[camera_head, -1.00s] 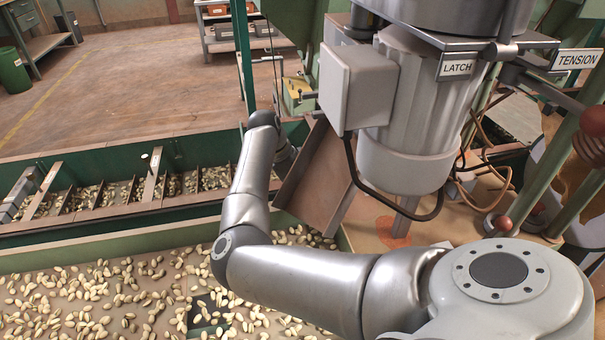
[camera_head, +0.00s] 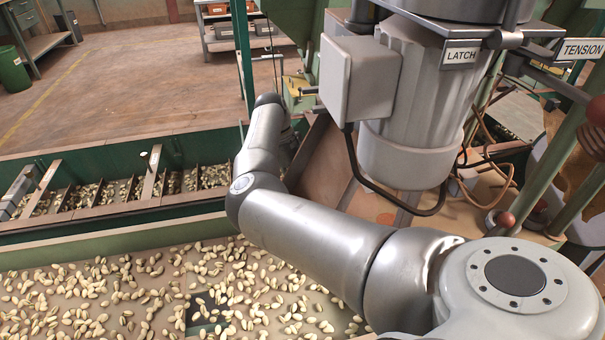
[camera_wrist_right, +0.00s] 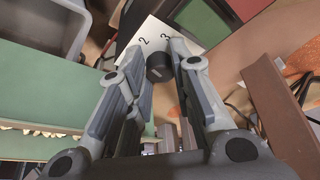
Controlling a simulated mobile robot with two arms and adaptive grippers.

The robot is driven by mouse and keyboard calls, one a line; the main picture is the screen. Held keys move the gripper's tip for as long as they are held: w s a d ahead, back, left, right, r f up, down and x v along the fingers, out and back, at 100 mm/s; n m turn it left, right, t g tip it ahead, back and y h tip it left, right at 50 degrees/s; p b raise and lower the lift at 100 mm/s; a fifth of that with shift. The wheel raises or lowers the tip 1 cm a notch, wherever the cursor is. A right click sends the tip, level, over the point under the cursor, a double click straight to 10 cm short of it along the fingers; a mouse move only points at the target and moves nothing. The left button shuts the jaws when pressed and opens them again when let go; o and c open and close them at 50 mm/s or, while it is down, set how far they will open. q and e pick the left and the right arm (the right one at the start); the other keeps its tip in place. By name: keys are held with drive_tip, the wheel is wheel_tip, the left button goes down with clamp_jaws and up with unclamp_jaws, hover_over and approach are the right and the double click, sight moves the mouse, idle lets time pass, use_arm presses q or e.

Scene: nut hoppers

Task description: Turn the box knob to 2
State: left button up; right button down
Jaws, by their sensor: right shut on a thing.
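The box knob (camera_wrist_right: 159,70) is a short dark cylinder in the right wrist view. It sits at a white dial plate (camera_wrist_right: 150,38) on which the digits 2 and 3 show. My right gripper (camera_wrist_right: 156,60) has its two fingers on either side of the knob and is shut on it. A small light mark shows on the knob, but I cannot tell which digit it points to. In the head view my right arm reaches to the back, and its gripper and the knob are hidden there. My left gripper is not in view.
A grey motor (camera_head: 408,140) with a side box (camera_head: 358,80) hangs close to the right of my arm, with a dark cable looping below. The LATCH (camera_head: 461,55) and TENSION (camera_head: 583,48) labels are above right. A nut-filled tray (camera_head: 110,250) lies at the lower left.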

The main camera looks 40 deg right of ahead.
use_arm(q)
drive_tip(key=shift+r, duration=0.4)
use_arm(e)
drive_tip(key=shift+m, duration=0.3)
